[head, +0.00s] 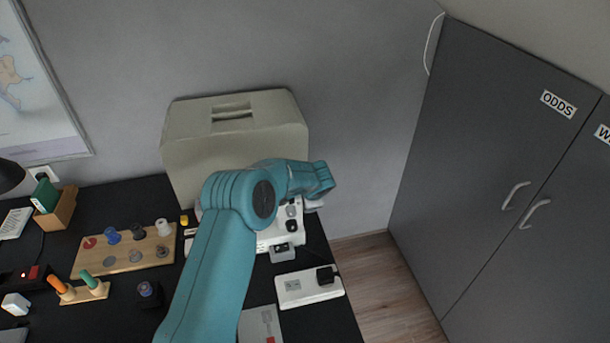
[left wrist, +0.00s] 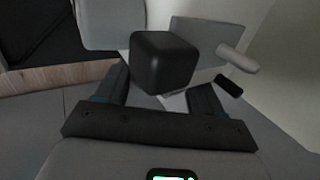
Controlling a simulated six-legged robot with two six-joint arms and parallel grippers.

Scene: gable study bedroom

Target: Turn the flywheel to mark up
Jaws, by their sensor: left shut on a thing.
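My left arm comes up from the bottom in the head view and its wrist bends right over the white machine (head: 268,240). The left gripper's fingers are hidden there behind the wrist. In the left wrist view, my left gripper (left wrist: 160,90) has its two dark fingers on either side of a dark rounded block (left wrist: 163,62). It is shut on this block, which I take for part of the flywheel. No mark on the block can be made out. A pale grey part (head: 313,205) shows just below my wrist at the machine's right end. My right gripper is in neither view.
A beige case (head: 235,120) stands behind the machine. A wooden board with knobs (head: 125,250) lies left of my arm. A white box with a black plug (head: 305,288) lies at the front right. Floor and grey cupboards (head: 480,150) are to the right.

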